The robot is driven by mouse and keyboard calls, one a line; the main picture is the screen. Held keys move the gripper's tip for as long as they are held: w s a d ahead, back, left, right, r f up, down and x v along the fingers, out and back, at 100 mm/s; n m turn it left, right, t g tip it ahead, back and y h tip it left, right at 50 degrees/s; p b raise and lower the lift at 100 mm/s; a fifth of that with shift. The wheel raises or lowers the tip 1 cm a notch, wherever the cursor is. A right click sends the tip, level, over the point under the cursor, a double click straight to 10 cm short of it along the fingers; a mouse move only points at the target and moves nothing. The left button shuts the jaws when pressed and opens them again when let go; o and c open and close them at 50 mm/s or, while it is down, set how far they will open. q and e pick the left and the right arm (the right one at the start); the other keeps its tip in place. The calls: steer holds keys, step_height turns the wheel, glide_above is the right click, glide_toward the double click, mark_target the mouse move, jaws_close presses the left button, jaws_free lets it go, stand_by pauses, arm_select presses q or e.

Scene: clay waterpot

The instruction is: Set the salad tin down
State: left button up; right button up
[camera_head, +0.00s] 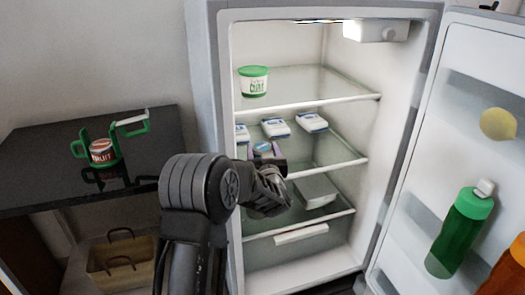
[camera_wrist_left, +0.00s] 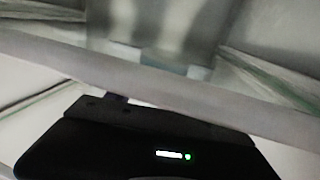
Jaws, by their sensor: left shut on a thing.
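My left gripper (camera_head: 266,158) reaches into the open fridge at the middle shelf. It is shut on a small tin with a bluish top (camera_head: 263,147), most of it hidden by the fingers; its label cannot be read. In the left wrist view, a blurred pale bluish shape (camera_wrist_left: 165,62) shows beyond a shelf edge, above my dark gripper body (camera_wrist_left: 150,145). My right gripper is not in view.
White-and-blue packs (camera_head: 275,128) lie on the middle glass shelf (camera_head: 335,150). A green-lidded tub (camera_head: 254,82) stands on the shelf above. The open door at right holds a green bottle (camera_head: 460,230) and a lemon (camera_head: 498,124). A fruit tin (camera_head: 103,152) stands on the dark table at left.

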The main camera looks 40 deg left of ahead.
arm_select(q)
steer(key=shift+f, duration=0.1)
steer(key=o, duration=1.7)
steer(key=shift+o, duration=0.2)
steer(key=p+v, duration=0.1)
steer(key=v, duration=1.1)
